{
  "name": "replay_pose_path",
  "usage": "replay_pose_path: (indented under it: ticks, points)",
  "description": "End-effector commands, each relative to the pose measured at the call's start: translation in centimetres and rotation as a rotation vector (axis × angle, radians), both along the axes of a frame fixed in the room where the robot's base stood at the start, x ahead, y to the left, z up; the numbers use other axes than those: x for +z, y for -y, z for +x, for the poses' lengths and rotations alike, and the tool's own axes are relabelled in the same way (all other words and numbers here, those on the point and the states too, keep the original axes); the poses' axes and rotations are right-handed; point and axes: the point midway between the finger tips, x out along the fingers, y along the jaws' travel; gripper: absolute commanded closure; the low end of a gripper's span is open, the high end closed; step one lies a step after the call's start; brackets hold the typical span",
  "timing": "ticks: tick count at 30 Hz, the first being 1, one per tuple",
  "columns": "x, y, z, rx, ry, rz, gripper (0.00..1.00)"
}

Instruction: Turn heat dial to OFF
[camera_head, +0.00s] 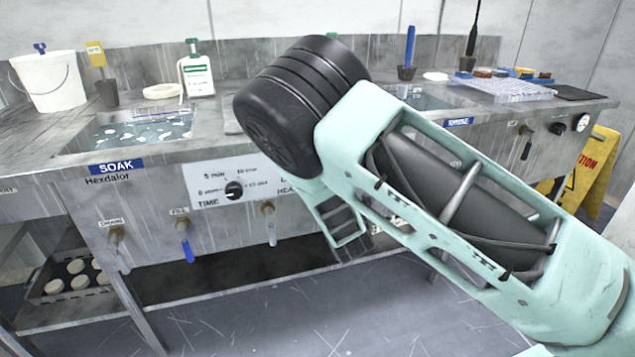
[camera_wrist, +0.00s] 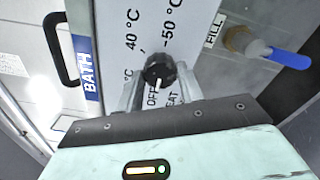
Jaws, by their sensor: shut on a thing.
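The heat dial (camera_wrist: 158,70) is a small black round knob on a white panel (camera_wrist: 130,30) marked OFF, 40 °C and 50 °C. Its white pointer line faces down in the wrist view, towards the OFF mark. My gripper (camera_wrist: 160,84) has a finger on each side of the dial and is shut on it. The finger contact is partly hidden by the dial and the gripper body. In the head view my arm covers the heat dial; only part of its HEAT label shows at the panel edge.
A similar black TIME dial (camera_head: 234,190) sits left of my arm. Taps with levers, one a blue FILL lever (camera_head: 187,248), stick out below. The SOAK bath (camera_head: 130,132) is behind. In the wrist view, a blue-handled FILL tap (camera_wrist: 275,52) is at right and a black handle (camera_wrist: 62,50) at left.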

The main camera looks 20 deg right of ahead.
Motion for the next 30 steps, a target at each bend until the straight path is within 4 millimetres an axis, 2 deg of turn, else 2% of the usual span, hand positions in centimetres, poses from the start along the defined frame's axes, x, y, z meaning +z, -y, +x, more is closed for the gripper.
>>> replay_pose_path:
  ticks: [16,17,18,19,30]
  points:
    - [-0.11,0.04,-0.06,-0.001,-0.003,-0.025,0.86]
    - [-0.11,0.04,-0.06,-0.001,-0.003,-0.025,0.54]
    - [-0.11,0.04,-0.06,-0.001,-0.003,-0.024,0.43]
    - [-0.11,0.04,-0.06,-0.001,-0.003,-0.024,0.41]
    - [-0.08,-0.02,-0.63,0.0,-0.003,-0.023,0.41]
